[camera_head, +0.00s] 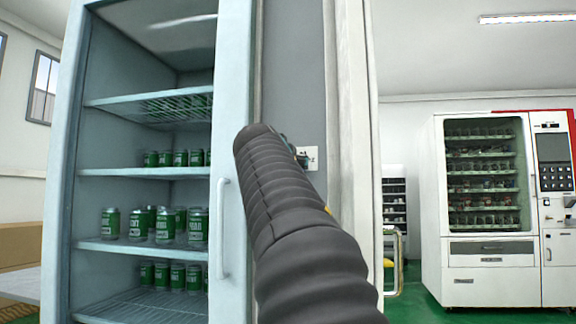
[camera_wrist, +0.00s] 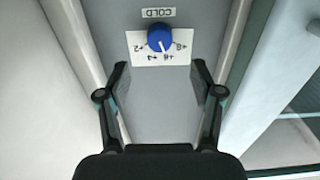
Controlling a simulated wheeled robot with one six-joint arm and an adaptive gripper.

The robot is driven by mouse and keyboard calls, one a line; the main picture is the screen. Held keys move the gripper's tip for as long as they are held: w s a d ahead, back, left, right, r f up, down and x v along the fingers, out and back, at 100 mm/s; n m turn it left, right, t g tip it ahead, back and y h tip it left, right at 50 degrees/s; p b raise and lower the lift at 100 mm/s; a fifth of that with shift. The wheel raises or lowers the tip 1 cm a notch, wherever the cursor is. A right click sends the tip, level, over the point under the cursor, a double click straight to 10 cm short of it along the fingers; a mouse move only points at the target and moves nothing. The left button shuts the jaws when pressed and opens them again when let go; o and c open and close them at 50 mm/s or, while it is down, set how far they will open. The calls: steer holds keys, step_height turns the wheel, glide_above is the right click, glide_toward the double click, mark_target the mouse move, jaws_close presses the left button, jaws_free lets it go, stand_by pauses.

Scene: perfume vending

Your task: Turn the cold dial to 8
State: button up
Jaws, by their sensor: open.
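The cold dial (camera_wrist: 160,38) is a round blue knob on a white label plate (camera_wrist: 148,60), under a COLD tag (camera_wrist: 158,12) in the wrist view. Its pale pointer line points down and slightly right in that view, between the lower marks; the exact number is unclear. A mark that looks like 8 is at the plate's right, 2 at its left. My gripper (camera_wrist: 158,72) is open and empty, its fingers either side of the panel's centre line, short of the dial and not around it. In the head view the plate (camera_head: 311,153) peeks out behind my arm; the dial is hidden.
The grey panel (camera_head: 294,60) sits between a cooler door (camera_head: 232,80) with a vertical handle (camera_head: 222,228) and a pale frame post. Shelves left of it hold green cans (camera_head: 197,224). A vending machine (camera_head: 487,272) stands at the right, with green floor before it.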

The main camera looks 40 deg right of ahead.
steer(key=p+x, duration=0.2)
steer(key=x, duration=0.7)
steer(key=shift+a, duration=0.1)
steer(key=c, duration=1.1)
steer(key=shift+c, duration=0.2)
steer(key=shift+n+p, duration=0.4)
steer(key=shift+r+n+p, duration=0.1)
steer(key=shift+n+p, duration=0.9)
steer(key=shift+n, duration=2.6)
